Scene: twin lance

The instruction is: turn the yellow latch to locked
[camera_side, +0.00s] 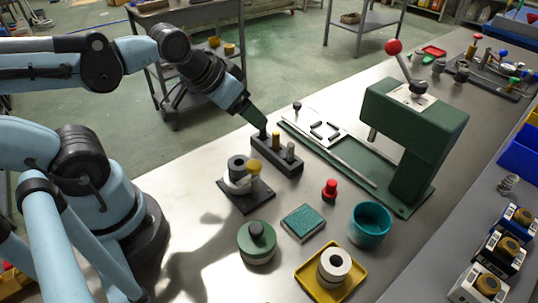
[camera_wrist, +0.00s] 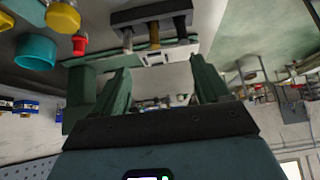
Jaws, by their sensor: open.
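My gripper (camera_side: 258,121) points down and to the right, its dark green fingertips close to the near end of a dark block (camera_side: 278,161) with three upright pegs: black, brass-yellow and grey. In the wrist view my gripper (camera_wrist: 163,80) has its two fingers wide apart with nothing between them. The same block (camera_wrist: 150,17) shows above them in that view. A yellow-tan knob (camera_side: 254,167) stands on a dark square base beside a grey and black ring stack (camera_side: 237,178). I cannot tell for sure which yellow part is the latch, or how it is turned.
A green press (camera_side: 415,130) with a red-ball lever stands behind the block. A red knob (camera_side: 329,190), a teal cup (camera_side: 371,222), a teal pad (camera_side: 303,222), a green lidded pot (camera_side: 257,242) and a yellow tray (camera_side: 304,271) stand in front.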

